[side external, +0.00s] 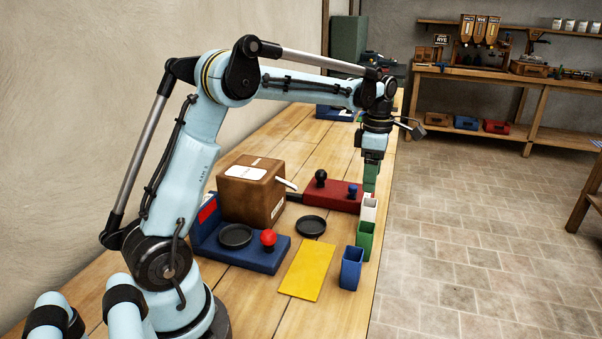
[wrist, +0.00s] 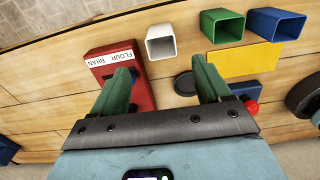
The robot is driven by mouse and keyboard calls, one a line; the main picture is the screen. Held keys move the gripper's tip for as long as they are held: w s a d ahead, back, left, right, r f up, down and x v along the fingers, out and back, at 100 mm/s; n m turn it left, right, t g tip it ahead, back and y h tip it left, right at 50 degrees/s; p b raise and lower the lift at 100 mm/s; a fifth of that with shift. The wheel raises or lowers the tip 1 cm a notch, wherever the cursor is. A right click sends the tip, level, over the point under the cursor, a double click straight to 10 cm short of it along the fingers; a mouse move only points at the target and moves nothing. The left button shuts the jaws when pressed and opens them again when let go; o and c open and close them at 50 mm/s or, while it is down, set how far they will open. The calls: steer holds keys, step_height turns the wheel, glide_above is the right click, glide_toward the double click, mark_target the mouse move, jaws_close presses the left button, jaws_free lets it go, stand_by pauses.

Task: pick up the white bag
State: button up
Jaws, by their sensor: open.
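The white bag (side external: 369,209) looks like a small open-topped square container at the right edge of the bench. In the wrist view the white bag (wrist: 160,43) lies just beyond the fingertips, roughly centred between them. My gripper (side external: 371,180) points down with green fingers and appears directly above the bag in the side view. In the wrist view my gripper (wrist: 162,68) is open, its two fingers spread wide with nothing held between them. In the side view the lower fingertips overlap the bag's top edge, so the exact gap is unclear.
A green container (side external: 364,240) and a blue one (side external: 351,268) stand nearer the camera. A red block with knobs (side external: 333,194) lies left of the bag. A brown box (side external: 252,190), black dish (side external: 311,226) and yellow sheet (side external: 307,272) are on the bench.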

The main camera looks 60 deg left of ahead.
mark_target(368, 215)
steer(key=f, duration=1.2)
steer(key=shift+d, duration=0.2)
steer(key=c, duration=1.1)
